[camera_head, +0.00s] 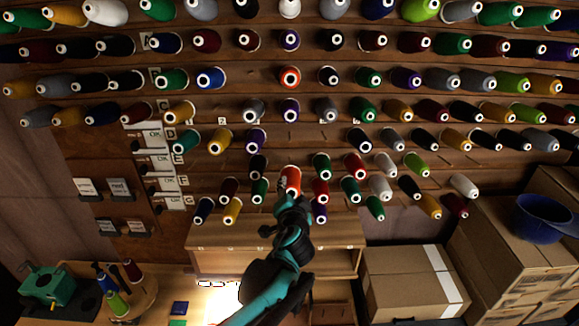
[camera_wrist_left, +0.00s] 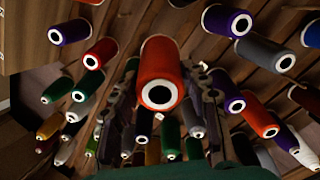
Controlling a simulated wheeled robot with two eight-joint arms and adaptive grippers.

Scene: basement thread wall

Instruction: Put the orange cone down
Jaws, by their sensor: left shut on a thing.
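The orange cone (camera_head: 291,178) is near the middle of the head view, in front of the lower rows of the thread wall. My left gripper (camera_head: 291,194) reaches up to it from below and is shut on it. In the left wrist view the orange cone (camera_wrist_left: 160,68) points its white-ringed end at the camera, between the two dark fingers. I cannot tell whether its far end still touches a peg. Another orange cone (camera_head: 290,77) sits higher on the wall. My right gripper is not in view.
Many coloured cones crowd the pegs around the gripper, including a red cone (camera_head: 320,191) close at its right. Below are a wooden shelf unit (camera_head: 222,234), a lit table at lower left with a green device (camera_head: 47,287), and cardboard boxes (camera_head: 402,285) at right with a blue bowl (camera_head: 543,218).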

